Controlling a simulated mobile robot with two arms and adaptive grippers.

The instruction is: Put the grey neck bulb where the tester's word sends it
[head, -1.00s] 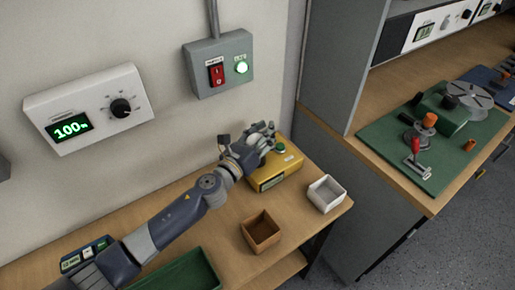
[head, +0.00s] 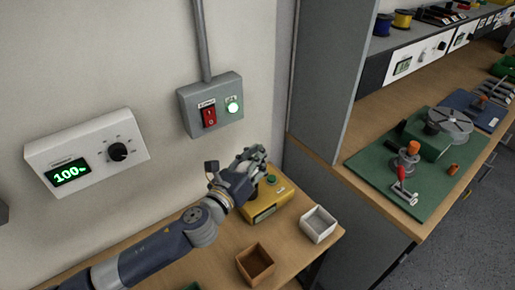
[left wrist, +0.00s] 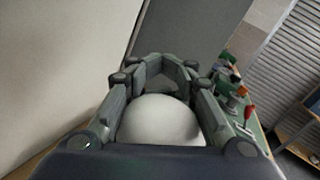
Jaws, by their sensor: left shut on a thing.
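My left gripper (head: 250,163) is shut on a bulb and holds it over the back left of the yellow tester. In the left wrist view, the bulb's round white glass (left wrist: 160,120) sits between the fingers of this gripper (left wrist: 165,75). The bulb's neck is hidden, so I cannot see its colour. The yellow tester (head: 283,195) stands on the bench with a green button on top. Its small display faces front, but I cannot read a word on it. A brown box (head: 256,265) and a white box (head: 319,224) stand in front of it, both looking empty. My right gripper is not in view.
A wall dimmer (head: 87,152) reads 100. A grey switch box (head: 211,104) has a red rocker and a lit green lamp. A grey partition (head: 340,80) stands right of the tester. Beyond it, a second bench holds a green mat (head: 365,165) with fixtures.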

